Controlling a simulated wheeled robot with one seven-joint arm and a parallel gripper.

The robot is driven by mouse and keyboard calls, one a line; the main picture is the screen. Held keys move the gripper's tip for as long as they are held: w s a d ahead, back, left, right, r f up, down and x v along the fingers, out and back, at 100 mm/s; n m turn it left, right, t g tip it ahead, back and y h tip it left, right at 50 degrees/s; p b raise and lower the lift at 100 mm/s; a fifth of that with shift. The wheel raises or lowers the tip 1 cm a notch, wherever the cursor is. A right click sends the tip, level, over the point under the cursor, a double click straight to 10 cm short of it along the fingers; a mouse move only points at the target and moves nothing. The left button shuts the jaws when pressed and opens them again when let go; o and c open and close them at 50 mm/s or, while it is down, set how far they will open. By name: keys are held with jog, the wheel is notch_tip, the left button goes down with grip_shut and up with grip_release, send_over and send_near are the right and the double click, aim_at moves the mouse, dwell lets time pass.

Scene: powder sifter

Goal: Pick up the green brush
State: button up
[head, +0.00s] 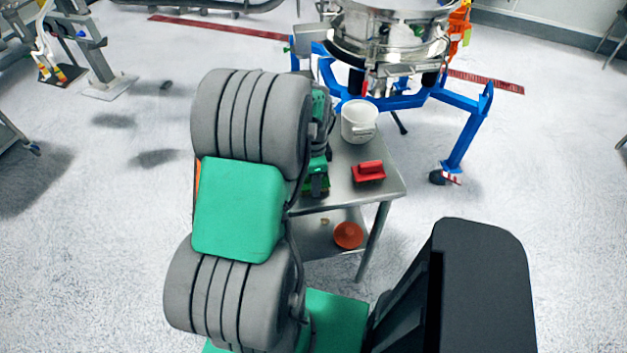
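A small green thing, probably the green brush (316,188), shows at the left part of the steel table (385,187), just right of my arm. My grey and green arm hides most of that side of the table. My gripper (318,165) is mostly hidden behind the arm; only dark and green parts at its end show, close above the green thing. I cannot tell whether its fingers are open or shut, or whether they touch the brush.
A red brush-like block (368,171) and a white bucket (359,121) stand on the table. An orange-red round item (348,235) lies on the lower shelf. The steel sifter (390,35) on its blue frame (460,145) stands behind. Floor to the right is clear.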

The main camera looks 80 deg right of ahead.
jog(key=c, duration=0.6)
jog(key=shift+r, duration=0.25)
jog(key=r, duration=0.3)
jog(key=shift+s+a+r+b, duration=0.25)
jog(key=shift+s+r+b, duration=0.05)
jog(key=shift+b, duration=0.05)
jog(key=s+a+r, duration=0.2)
jog(key=a+r, duration=0.1)
jog(key=s+a+r+b, duration=0.1)
jog(key=s+a+r, duration=0.2)
jog(key=a, duration=0.1)
jog(key=s+a+r+b, duration=0.1)
jog(key=s+a+r, duration=0.1)
jog(key=a+r, duration=0.1)
jog(key=shift+s+a, duration=0.35)
jog(key=shift+a, duration=0.05)
